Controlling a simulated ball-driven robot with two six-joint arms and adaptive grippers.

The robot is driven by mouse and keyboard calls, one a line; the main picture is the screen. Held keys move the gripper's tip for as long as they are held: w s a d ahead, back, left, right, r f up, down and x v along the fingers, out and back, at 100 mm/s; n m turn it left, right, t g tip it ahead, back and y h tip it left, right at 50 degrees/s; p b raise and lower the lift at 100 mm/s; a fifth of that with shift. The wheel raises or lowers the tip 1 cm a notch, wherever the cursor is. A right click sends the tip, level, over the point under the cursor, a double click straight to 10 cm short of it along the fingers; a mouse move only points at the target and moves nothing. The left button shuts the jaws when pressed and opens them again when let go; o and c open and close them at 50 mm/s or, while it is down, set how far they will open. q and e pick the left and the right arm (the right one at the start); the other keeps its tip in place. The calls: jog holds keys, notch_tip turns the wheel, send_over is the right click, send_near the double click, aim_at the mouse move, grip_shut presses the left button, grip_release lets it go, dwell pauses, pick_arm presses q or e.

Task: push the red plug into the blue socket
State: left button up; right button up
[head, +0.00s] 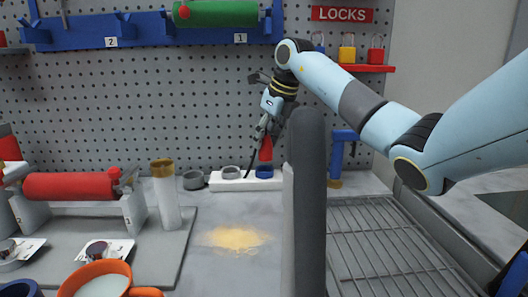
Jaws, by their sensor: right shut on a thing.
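The red plug (266,149) hangs in my right gripper (268,130), which is shut on it, with the plug pointing down. A black cord (251,150) shows beside the gripper. The blue socket (264,171) is at the right end of a white strip (242,184) at the back of the worktop. The plug appears just above the blue socket; I cannot tell whether they touch. A grey socket (231,171) is on the same strip, left of the blue one. My left gripper is not in view.
A tall dark-edged panel (308,200) stands just right of the strip, beside a wire rack (385,240). A clear tube (164,195) and a red roller (72,186) on a stand are at left. An orange mug (105,275) is in front. Yellow powder (238,238) lies mid-worktop.

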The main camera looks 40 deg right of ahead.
aim_at(265, 151)
jog(key=shift+w+f, duration=0.15)
jog(key=shift+w, duration=0.15)
jog(key=shift+f, duration=2)
jog(key=shift+f, duration=0.2)
jog(key=o, duration=1.2)
jog(key=shift+c, duration=0.2)
jog(key=shift+r, duration=0.1)
jog(key=shift+s+r+p, duration=0.1)
jog(key=shift+r+p, duration=0.2)
jog(key=v, duration=1.1)
jog(key=shift+s+r+b, duration=0.2)
jog(key=shift+r+b, duration=0.05)
jog(key=shift+b, duration=0.15)
